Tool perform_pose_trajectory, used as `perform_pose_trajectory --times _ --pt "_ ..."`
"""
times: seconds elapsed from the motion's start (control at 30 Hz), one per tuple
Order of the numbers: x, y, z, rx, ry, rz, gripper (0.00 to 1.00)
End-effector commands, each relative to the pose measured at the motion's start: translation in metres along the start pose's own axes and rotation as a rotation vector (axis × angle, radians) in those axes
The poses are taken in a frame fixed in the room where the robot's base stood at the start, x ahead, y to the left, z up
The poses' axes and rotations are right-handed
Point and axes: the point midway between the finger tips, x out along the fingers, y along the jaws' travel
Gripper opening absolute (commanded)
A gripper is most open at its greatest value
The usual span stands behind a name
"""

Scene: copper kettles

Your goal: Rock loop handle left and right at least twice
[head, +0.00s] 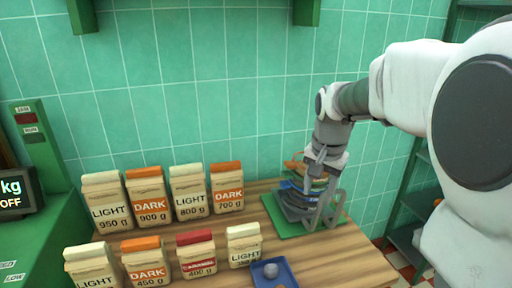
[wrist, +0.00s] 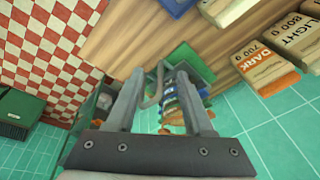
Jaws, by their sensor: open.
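My gripper (head: 312,205) is over the green mat (head: 276,218) at the right end of the wooden table in the head view. In the wrist view its two grey fingers (wrist: 160,76) are spread apart. A thin grey curved loop (wrist: 152,98), which looks like the loop handle, shows between the fingers, nearer the left one. I cannot tell whether either finger touches it. Behind the fingers is a stack of blue, green and orange parts (wrist: 170,105), partly hidden. In the head view an orange part (head: 294,164) shows at its top.
Two rows of labelled paper bags stand left of the mat, including a DARK 700 g bag (head: 227,188) and a small LIGHT bag (head: 244,246). The tiled wall (head: 240,90) is behind.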

Motion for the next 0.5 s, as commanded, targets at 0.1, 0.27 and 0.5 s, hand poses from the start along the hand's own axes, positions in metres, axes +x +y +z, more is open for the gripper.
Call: perform_pose_trajectory --times 0.1,0.27,0.5 --pt "-0.011 -0.009 -0.03 0.084 -0.031 0.021 0.52" --pt "-0.008 -0.018 -0.063 0.199 -0.067 0.048 0.52" --pt "0.005 -0.023 -0.104 0.368 -0.117 0.091 0.52"
